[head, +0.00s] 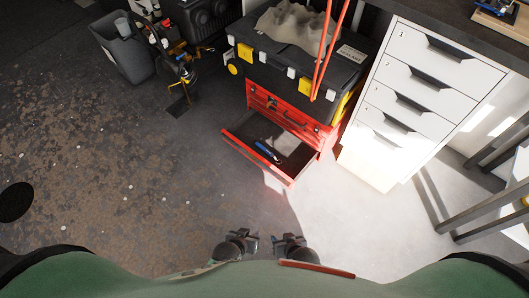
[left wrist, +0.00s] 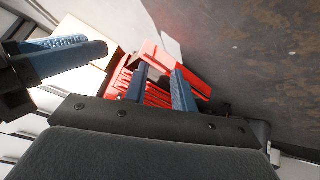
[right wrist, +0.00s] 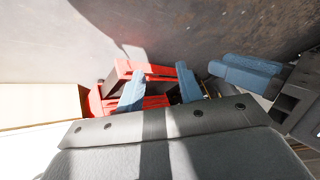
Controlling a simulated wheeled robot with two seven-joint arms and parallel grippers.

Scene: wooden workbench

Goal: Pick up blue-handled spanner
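The blue-handled spanner (head: 267,151) lies in the open drawer (head: 229,142) of the red tool chest, seen in the head view. Its blue handle shows against the dark drawer floor; its metal end is hard to make out. My left gripper (head: 248,242) and right gripper (head: 279,242) are side by side near the bottom of the head view, well short of the drawer and apart from it. In the left wrist view the left fingers (left wrist: 162,90) are spread and empty. In the right wrist view the right fingers (right wrist: 160,88) are also spread and empty. I cannot make out the spanner in either wrist view.
A black toolbox (head: 262,66) with yellow latches sits on the red chest (head: 312,132), with a crumpled cloth (head: 292,27) on top. White drawers (head: 425,85) stand at right. A grey bin (head: 122,55) stands at upper left. The floor left of the drawer is mostly free.

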